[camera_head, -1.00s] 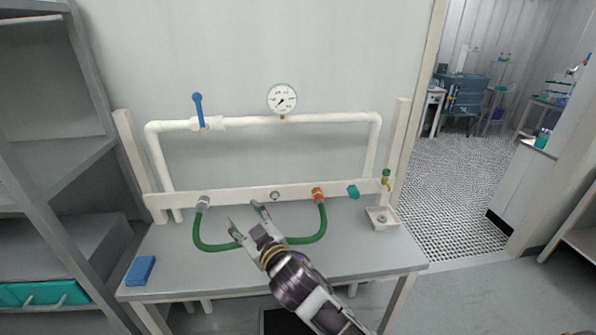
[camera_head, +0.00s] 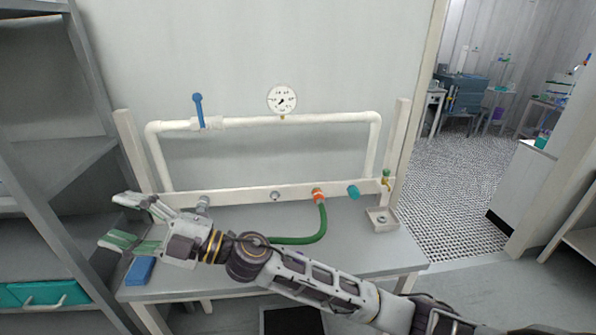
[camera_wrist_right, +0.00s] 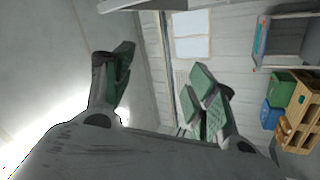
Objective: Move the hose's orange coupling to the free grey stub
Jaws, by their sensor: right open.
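The orange coupling (camera_head: 318,195) sits on the white board at the back of the bench. The green hose (camera_head: 322,225) hangs from it and curves left along the bench until my arm hides it. The grey coupling (camera_head: 203,202) at the board's left end is partly hidden by my gripper. The free grey stub (camera_head: 275,196) stands bare between the two couplings. My left gripper is not in view.
A teal fitting (camera_head: 353,192) and a small tap (camera_head: 386,181) are right of the orange coupling, with a white basin (camera_head: 382,220) below. A blue block (camera_head: 140,270) lies at the bench's left end. White pipes with a gauge (camera_head: 282,99) stand above. Grey shelving (camera_head: 60,150) is at left.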

